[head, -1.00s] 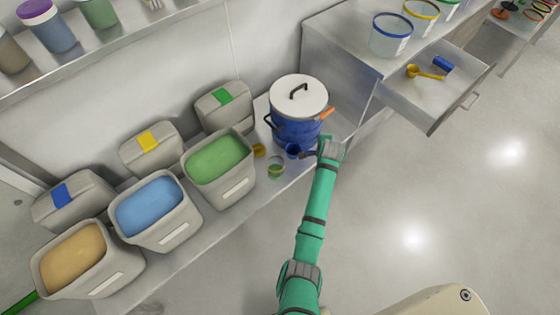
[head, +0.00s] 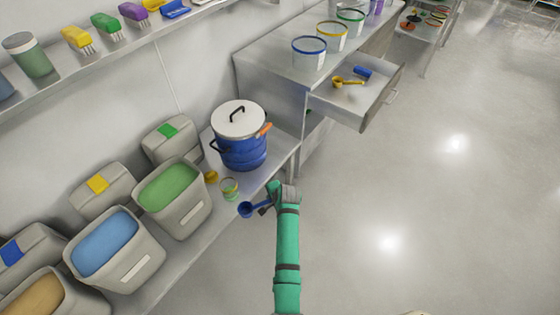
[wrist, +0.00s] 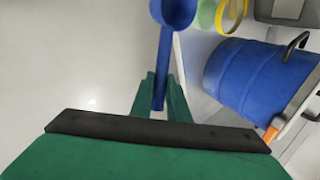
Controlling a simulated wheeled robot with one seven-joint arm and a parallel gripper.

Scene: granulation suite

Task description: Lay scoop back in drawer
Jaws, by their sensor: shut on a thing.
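My gripper (head: 266,207) is shut on the handle of a blue scoop (head: 246,210) and holds it by the front edge of the low shelf. In the wrist view the scoop's handle (wrist: 163,70) runs between my green fingers (wrist: 160,95), with its bowl (wrist: 178,12) beyond them at the top. The open drawer (head: 345,110) stands at the upper right, apart from my gripper. A yellow scoop (head: 347,82) and a blue piece (head: 363,72) lie inside it.
A blue drum with a white lid (head: 243,150) stands on the shelf, with a small cup (head: 229,188) and a yellow item (head: 211,177) beside it. Bins of green (head: 168,187) and blue powder (head: 104,242) stand left. The floor (head: 440,210) to the right is clear.

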